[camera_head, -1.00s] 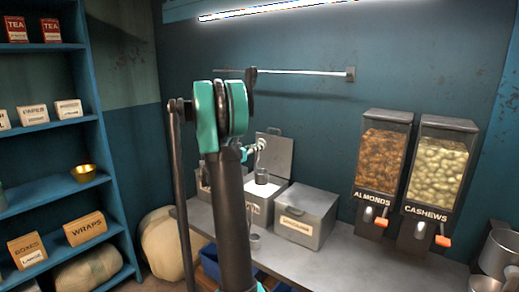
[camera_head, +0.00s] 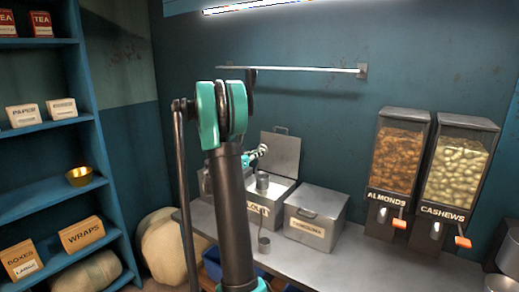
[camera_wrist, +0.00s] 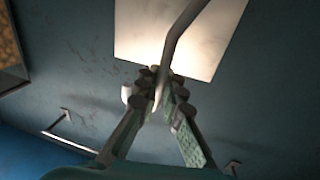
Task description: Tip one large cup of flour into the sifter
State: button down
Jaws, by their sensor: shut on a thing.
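My gripper (camera_head: 258,152) is shut on the thin handle (camera_wrist: 181,35) of a metal cup; in the wrist view, the fingers (camera_wrist: 160,88) close around the bent handle. The small grey cup (camera_head: 262,182) hangs upright over the open flour bin (camera_head: 257,211), which has white flour inside and its lid raised. I cannot tell whether the cup holds flour. Another small grey cup or scoop (camera_head: 264,244) shows at the front of the bin. I see no sifter in either view. My arm hides part of the counter.
A closed metal bin (camera_head: 318,212) stands right of the flour bin. Almond (camera_head: 397,155) and cashew (camera_head: 457,175) dispensers are farther right. The counter (camera_head: 365,265) is clear in front of them. A blue shelf (camera_head: 50,200) stands at left; a wall rail (camera_head: 300,69) runs above.

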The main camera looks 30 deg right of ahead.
aim_at(260, 175)
jog(key=shift+f, duration=5.8)
jog(key=shift+r, duration=0.1)
jog(key=shift+r, duration=8.2)
jog(key=shift+a, duration=0.1)
